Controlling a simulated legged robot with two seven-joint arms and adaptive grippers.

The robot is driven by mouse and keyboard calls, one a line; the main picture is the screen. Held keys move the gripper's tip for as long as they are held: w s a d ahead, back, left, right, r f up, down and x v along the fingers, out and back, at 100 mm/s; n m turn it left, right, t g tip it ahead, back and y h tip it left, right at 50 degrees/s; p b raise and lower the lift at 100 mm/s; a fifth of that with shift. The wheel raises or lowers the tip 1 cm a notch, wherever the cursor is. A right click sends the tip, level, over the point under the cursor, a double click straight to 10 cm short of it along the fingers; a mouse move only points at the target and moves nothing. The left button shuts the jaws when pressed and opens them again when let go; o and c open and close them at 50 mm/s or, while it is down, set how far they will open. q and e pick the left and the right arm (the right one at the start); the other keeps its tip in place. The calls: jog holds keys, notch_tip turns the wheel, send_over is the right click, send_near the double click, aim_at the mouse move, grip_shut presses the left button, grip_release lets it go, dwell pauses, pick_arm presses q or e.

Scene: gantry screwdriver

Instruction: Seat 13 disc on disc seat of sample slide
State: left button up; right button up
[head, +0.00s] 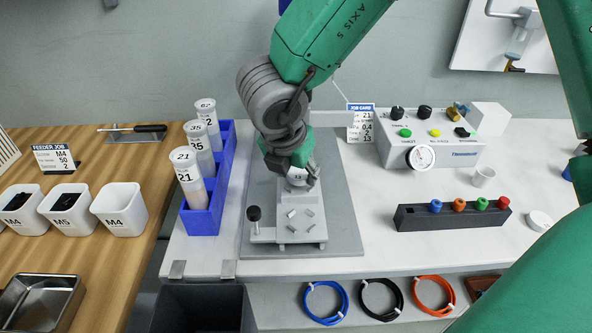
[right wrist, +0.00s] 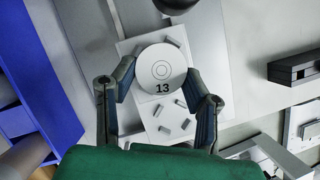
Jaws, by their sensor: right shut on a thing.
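The white 13 disc (head: 297,175) is held between the two fingers of my right gripper (head: 299,183), above the grey stand. In the right wrist view the disc (right wrist: 161,66) lies flat between the fingertips of the gripper (right wrist: 157,88), its number facing the camera. The sample slide (head: 289,234) is a light plate with several small raised blocks, on the front of the grey base plate; it also shows in the right wrist view (right wrist: 150,127), partly covered by the disc. The disc seat cannot be made out clearly. My left gripper is out of view.
A blue rack (head: 205,220) with labelled tubes stands left of the base plate (head: 343,235). A black knob (head: 254,214) rises at the slide's left. A control box (head: 430,140) and a black block with coloured caps (head: 455,218) stand to the right.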

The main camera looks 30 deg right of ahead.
jog(key=shift+d+f, duration=0.2)
jog(key=shift+f, duration=0.15)
jog(key=o, duration=1.2)
jog(key=shift+d, duration=0.1)
jog(key=shift+o, duration=0.2)
jog(key=shift+a+r, duration=0.1)
jog(key=shift+a, duration=0.1)
jog(key=v, duration=1.1)
jog(key=shift+r, duration=0.3)
jog(key=shift+s, duration=0.1)
